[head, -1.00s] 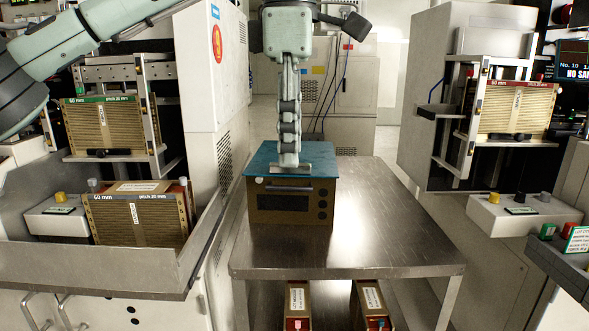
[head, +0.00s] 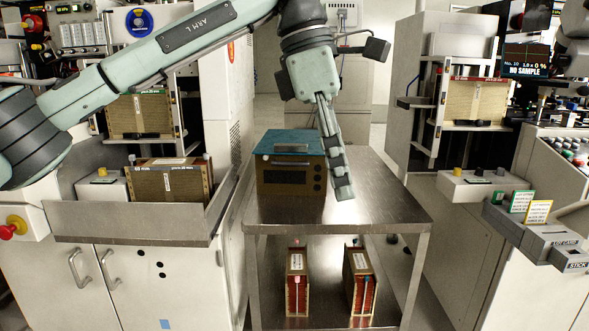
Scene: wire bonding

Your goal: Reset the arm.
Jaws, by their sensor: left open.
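My left arm (head: 170,55) comes in from the left across the head view. Its gripper (head: 343,190) hangs down, tilted, over the steel cart's top, just right of the brown box with the blue-green lid (head: 290,165). I see the fingers nearly edge-on; they are open and nothing shows between them. The gripper looks apart from the box.
The steel cart (head: 390,205) has bare room on its right. Two brown magazines (head: 297,280) (head: 360,280) stand on its lower shelf. A machine with a magazine in its tray (head: 170,182) stands left. Another machine (head: 470,140) stands right, with card holders (head: 545,240) before it.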

